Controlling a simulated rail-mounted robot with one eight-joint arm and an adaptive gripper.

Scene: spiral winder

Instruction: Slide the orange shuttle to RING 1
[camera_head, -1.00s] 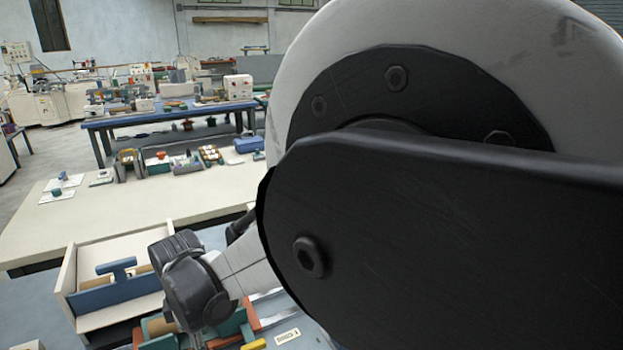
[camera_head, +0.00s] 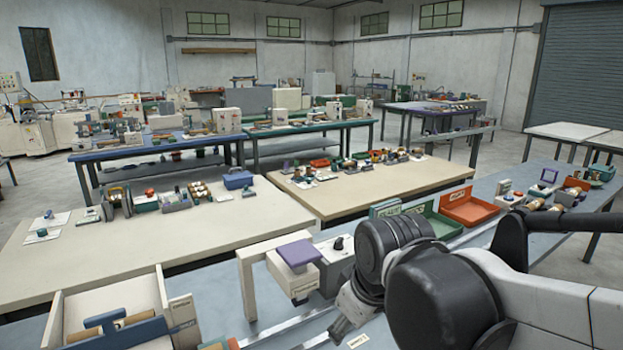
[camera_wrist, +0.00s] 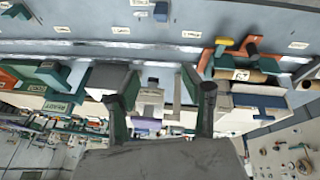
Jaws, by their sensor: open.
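My gripper (camera_wrist: 161,95) is open in the wrist view, its two dark fingers wide apart with nothing held between them. An orange part (camera_wrist: 252,46) beside a yellow block (camera_wrist: 225,41) stands to the right, beyond the right finger. I cannot tell for sure that it is the shuttle. In the head view only a small orange piece (camera_head: 233,343) shows at the bottom edge, mostly cut off. Several small white labels lie on the blue-grey bench in the wrist view, too blurred to read, so I cannot pick out RING 1.
Green (camera_head: 440,223) and orange (camera_head: 469,208) trays lie behind my arm. Cream tables stand beyond.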

